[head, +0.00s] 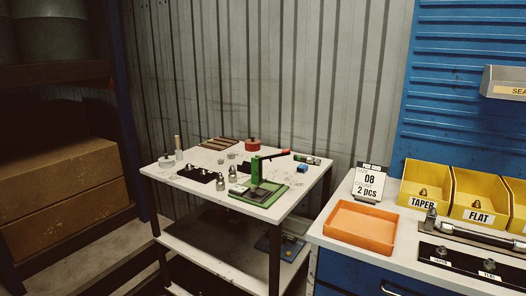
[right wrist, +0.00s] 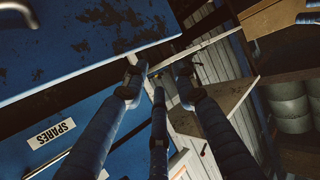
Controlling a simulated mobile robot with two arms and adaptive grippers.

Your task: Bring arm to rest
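My right gripper (right wrist: 159,72) shows in the right wrist view as long, dark blue, jointed fingers reaching up from the bottom edge. Its fingertips are apart and nothing is held between them. It is beside a blue cabinet front with a label reading SPARES (right wrist: 52,133). The head view shows neither arm and neither gripper. My left gripper is in no view.
In the head view, a white worktable (head: 180,180) carries a green tool (head: 256,168) and small fittings. Shelves (head: 68,190) with boxes stand at left.

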